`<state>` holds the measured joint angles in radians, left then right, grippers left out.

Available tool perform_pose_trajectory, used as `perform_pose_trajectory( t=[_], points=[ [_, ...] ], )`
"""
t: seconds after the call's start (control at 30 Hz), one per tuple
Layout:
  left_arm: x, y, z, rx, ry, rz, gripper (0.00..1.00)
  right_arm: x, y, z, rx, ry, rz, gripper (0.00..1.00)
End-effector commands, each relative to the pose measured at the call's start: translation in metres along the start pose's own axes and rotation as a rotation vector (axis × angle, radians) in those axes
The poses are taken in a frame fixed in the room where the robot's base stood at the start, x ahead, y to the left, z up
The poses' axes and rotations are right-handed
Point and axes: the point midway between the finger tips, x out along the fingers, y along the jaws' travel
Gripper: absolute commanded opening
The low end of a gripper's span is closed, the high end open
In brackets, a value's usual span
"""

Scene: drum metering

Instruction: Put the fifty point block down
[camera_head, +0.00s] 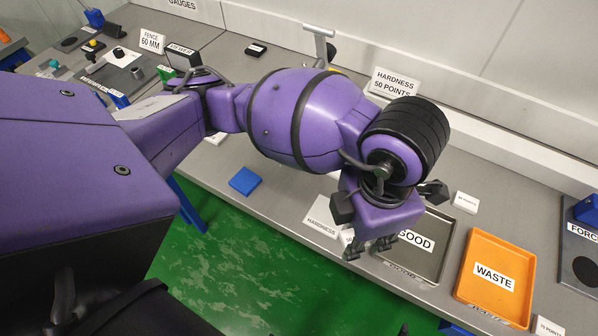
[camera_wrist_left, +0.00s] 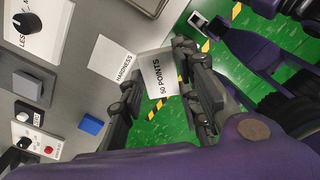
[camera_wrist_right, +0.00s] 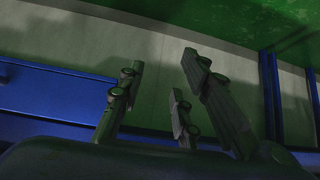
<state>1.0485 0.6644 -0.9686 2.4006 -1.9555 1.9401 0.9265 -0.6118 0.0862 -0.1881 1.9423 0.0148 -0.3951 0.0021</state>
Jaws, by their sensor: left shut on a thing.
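My left gripper (camera_head: 368,248) reaches over the front edge of the bench, between the hardness card and the GOOD tray in the head view. In the left wrist view its fingers (camera_wrist_left: 158,68) are shut on the fifty point block (camera_wrist_left: 160,76), a white piece marked 50 POINTS. In the head view the gripper mostly hides the block. A white card marked HARDNESS (camera_wrist_left: 112,60) lies on the bench beside the block; it also shows in the head view (camera_head: 322,218). My right gripper (camera_wrist_right: 160,85) is open and empty, low near blue bench framing.
The dark GOOD tray (camera_head: 437,263) and orange WASTE tray (camera_head: 493,302) lie to the right. A sign marked HARDNESS 50 POINTS (camera_head: 394,84) stands at the back. A blue block (camera_head: 245,181) lies on the bench (camera_head: 283,203) to the left, with clear surface around it.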

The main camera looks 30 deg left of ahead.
Motion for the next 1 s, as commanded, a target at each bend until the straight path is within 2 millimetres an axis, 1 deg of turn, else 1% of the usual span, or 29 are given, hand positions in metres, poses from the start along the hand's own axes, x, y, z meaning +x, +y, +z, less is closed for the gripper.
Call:
perform_pose_trajectory(
  t=[0.03,0.2,0.23,0.3,0.4,0.5,0.77,0.9,1.0],
  points=[
    [0.009,0.015,-0.003,-0.010,0.009,0.001,0.11,0.001,0.001,0.004,-0.001,-0.006,0.001,0.32],
    [0.027,0.057,-0.006,-0.009,0.008,0.002,0.11,0.001,0.002,0.003,-0.006,-0.004,0.002,0.32],
    [0.030,0.065,-0.007,-0.009,0.007,0.002,0.11,0.002,0.002,0.002,-0.007,-0.003,0.002,0.32],
    [0.045,0.074,-0.007,-0.006,0.008,-0.002,0.11,0.003,0.002,0.003,-0.008,-0.003,0.001,0.32],
    [0.062,0.088,-0.008,-0.004,0.007,-0.001,0.11,0.004,0.002,0.000,-0.010,0.003,0.000,0.32],
    [0.072,0.097,-0.008,-0.002,0.004,0.001,0.11,0.006,0.002,-0.002,-0.011,0.007,0.000,0.32],
    [0.086,0.109,-0.009,-0.001,0.003,0.001,0.11,0.006,0.002,-0.004,-0.011,0.010,0.000,0.32],
    [0.109,0.109,-0.009,-0.001,0.003,-0.003,0.11,0.006,0.003,-0.001,-0.010,0.005,0.001,0.32],
    [0.117,0.110,-0.009,-0.001,0.001,-0.001,0.11,0.005,0.003,0.002,-0.009,0.002,0.002,0.32]
  ],
)
